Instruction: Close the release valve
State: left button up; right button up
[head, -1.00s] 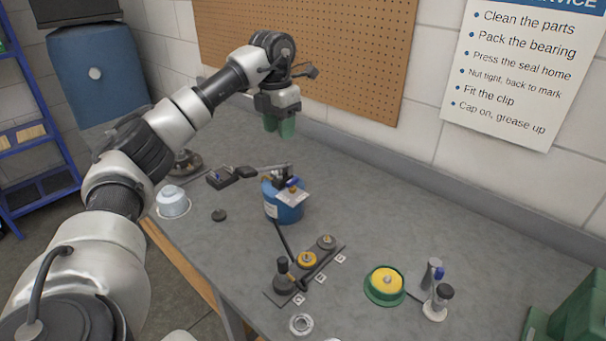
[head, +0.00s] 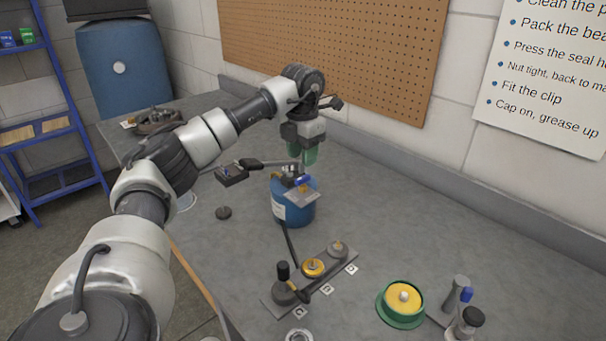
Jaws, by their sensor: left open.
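A blue can-shaped pump (head: 292,208) stands upright on the grey workbench, with a black and metal head, a long lever reaching to the left, and a pale plate on top. A small blue part (head: 303,181) shows on its head; I cannot tell for sure whether this is the release valve or how far it is turned. My left gripper (head: 306,155) points down with green fingertips, open and empty, just behind and above the pump head. The picture does not show whether its fingertips touch the pump. My right gripper is not in view.
A plate with several fittings (head: 312,267) lies in front of the pump, linked by a dark hose. A green and yellow round part (head: 402,300) and metal cylinders (head: 461,290) stand at the right. The pegboard (head: 335,55) wall runs behind; the bench's back right is clear.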

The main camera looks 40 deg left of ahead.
aim_at(303, 177)
pick_arm(q)
notch_tip(303, 177, down, 6)
jog(key=shift+w, duration=0.1)
grip_shut()
dwell(0.4)
